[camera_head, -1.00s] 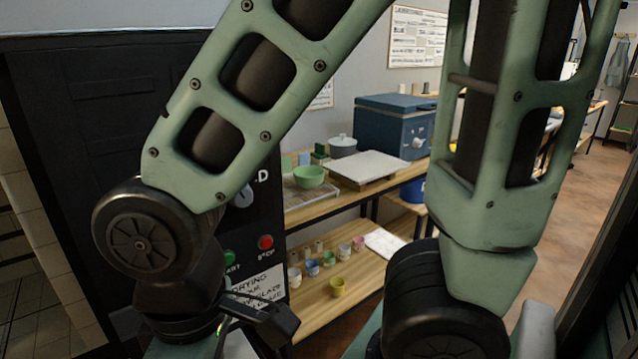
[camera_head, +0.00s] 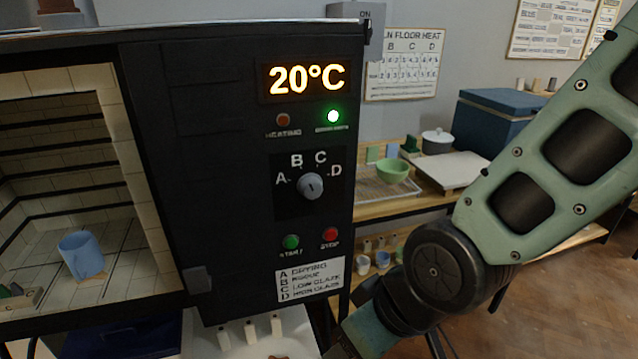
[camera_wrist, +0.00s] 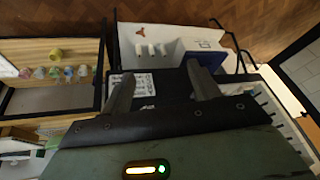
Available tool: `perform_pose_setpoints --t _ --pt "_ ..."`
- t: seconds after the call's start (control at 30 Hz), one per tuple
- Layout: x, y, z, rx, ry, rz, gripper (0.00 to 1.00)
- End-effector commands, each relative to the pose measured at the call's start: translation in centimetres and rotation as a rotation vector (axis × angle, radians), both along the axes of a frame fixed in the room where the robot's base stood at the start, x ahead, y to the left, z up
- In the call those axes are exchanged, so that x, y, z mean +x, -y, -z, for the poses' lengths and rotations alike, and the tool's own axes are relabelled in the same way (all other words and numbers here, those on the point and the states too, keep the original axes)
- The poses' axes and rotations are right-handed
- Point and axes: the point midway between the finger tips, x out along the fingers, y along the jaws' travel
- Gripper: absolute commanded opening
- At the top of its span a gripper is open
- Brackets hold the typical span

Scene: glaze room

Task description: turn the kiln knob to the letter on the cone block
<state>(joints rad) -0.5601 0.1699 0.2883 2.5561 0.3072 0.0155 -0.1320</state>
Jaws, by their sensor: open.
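The kiln knob (camera_head: 311,186) is a grey dial on the kiln's dark front panel (camera_head: 235,130), with letters A, B, C and D around its upper side. Its pointer is too small to read surely. Three white upright pieces (camera_head: 250,329), perhaps the cones, stand on a white surface below the kiln and also show in the wrist view (camera_wrist: 151,49). I cannot make out a letter there. My gripper (camera_wrist: 162,88) is open and empty in the wrist view. It is out of sight in the head view, where my arm runs down at right, apart from the knob.
The display (camera_head: 307,79) reads 20°C. Green start (camera_head: 291,242) and red stop (camera_head: 330,235) buttons sit below the knob. A shelf with a green bowl (camera_head: 393,171) is at right.

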Motion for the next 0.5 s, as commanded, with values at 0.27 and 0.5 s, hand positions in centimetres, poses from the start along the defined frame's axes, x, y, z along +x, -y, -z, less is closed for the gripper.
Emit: perform_pose_setpoints --t 0.27,0.5 --pt "5.9 -3.1 0.3 0.073 0.386 0.077 0.61" --pt "9.0 -1.7 -1.7 -0.026 0.841 0.069 0.61"
